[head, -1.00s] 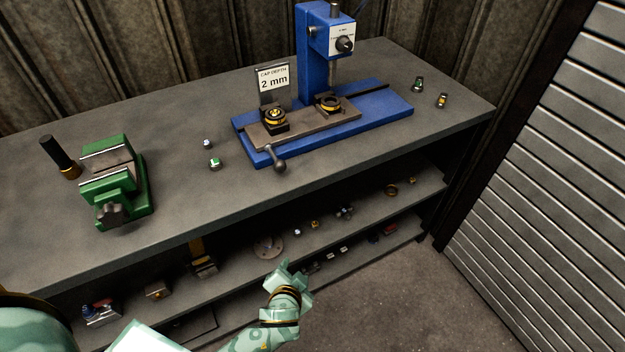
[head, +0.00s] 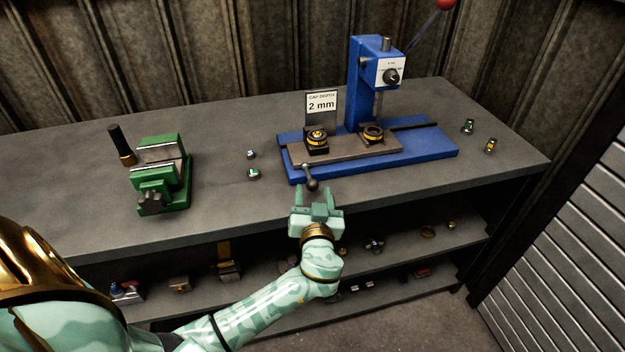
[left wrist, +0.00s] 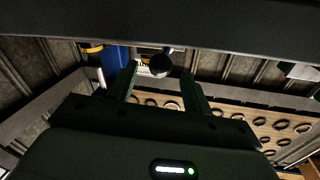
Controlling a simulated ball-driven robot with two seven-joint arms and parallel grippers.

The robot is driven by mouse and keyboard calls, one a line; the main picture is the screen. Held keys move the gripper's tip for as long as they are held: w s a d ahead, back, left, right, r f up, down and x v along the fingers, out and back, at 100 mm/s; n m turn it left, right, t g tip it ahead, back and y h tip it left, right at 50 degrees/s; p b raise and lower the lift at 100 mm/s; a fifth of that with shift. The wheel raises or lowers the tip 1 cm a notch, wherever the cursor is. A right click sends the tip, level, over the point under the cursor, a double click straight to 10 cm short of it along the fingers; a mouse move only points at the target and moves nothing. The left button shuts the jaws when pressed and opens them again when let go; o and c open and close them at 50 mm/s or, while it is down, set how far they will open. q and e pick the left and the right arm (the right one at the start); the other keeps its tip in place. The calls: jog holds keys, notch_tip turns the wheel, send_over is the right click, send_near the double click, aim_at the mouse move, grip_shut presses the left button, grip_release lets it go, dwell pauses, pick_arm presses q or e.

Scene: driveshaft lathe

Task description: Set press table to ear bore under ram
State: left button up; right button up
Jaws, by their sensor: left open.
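The blue press (head: 355,85) stands on the bench with its ram (head: 379,103) over the right part of its base. A grey sliding table (head: 350,154) lies on the blue base (head: 436,142). It carries two dark fixtures with yellow rings, a left one (head: 317,140) and a right one (head: 372,134); the right one is close under the ram. A lever with a dark ball knob (head: 312,184) sticks out at the table's front left. My left gripper (head: 317,198) is open and empty, just in front of and below the knob. The knob also shows between the fingers in the left wrist view (left wrist: 161,64). My right gripper is not seen.
A sign reading "2 mm" (head: 321,103) stands behind the left fixture. A green vise (head: 162,178) is at the left. Small parts lie near the press (head: 253,174) and at the right (head: 490,146). The shelves below hold several items. The bench front is clear.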

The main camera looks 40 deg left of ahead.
aim_at(312, 180)
pick_arm(q)
jog(key=x, duration=0.5)
jog(key=shift+w+a, duration=0.15)
jog(key=shift+w, duration=0.05)
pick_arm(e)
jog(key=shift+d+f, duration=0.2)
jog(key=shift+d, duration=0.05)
